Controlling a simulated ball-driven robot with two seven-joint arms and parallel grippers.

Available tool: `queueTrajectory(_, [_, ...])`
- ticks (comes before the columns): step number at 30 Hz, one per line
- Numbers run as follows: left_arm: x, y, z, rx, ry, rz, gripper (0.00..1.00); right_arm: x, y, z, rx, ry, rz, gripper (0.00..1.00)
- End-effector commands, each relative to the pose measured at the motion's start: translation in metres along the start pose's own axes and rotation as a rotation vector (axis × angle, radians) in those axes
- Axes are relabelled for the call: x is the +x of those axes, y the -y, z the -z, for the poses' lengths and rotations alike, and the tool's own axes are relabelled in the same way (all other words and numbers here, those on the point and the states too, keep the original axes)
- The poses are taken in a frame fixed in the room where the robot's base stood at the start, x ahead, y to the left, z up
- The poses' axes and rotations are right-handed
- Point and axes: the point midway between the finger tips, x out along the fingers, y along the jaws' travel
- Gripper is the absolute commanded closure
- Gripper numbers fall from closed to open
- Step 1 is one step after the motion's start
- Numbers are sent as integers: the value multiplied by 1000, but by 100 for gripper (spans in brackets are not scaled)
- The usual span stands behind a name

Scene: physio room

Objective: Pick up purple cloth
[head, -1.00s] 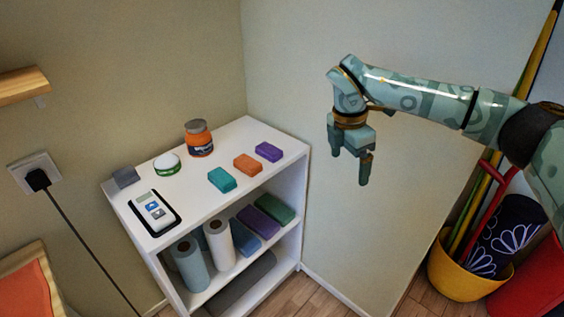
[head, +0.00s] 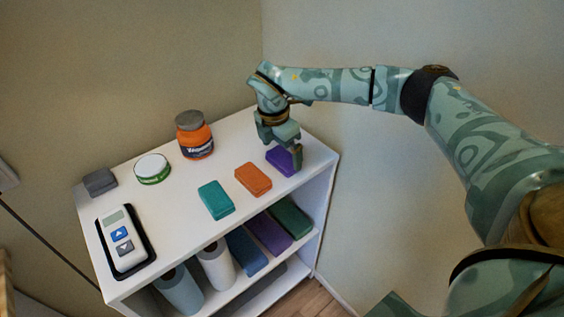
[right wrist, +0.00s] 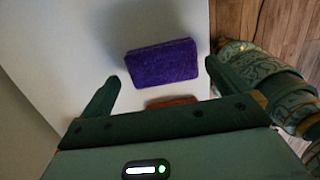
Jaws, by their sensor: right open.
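The purple cloth (head: 281,160) is a small folded block on the white shelf top, near its right end. My right gripper (head: 279,155) is above it in the head view and partly covers it. In the right wrist view the purple cloth (right wrist: 162,62) lies flat on the white top, ahead of and between the two fingertips (right wrist: 163,76). The right gripper is open, with nothing held. My left gripper is not in view.
An orange cloth (head: 253,179) and a teal cloth (head: 216,200) lie to the left on the shelf top (head: 175,205). Cloths and rolls fill the shelf below.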

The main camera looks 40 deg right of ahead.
Motion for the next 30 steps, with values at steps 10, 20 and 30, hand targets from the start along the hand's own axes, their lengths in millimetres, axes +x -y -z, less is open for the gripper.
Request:
queueTrajectory(10, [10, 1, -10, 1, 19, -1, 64, 28, 1, -1, 0, 0, 1, 0])
queueTrajectory(20, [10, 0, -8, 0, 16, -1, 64, 27, 1, 0, 0, 0, 1, 37])
queueTrajectory(30, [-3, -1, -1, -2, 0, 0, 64, 13, 1, -2, 0, 0, -2, 37])
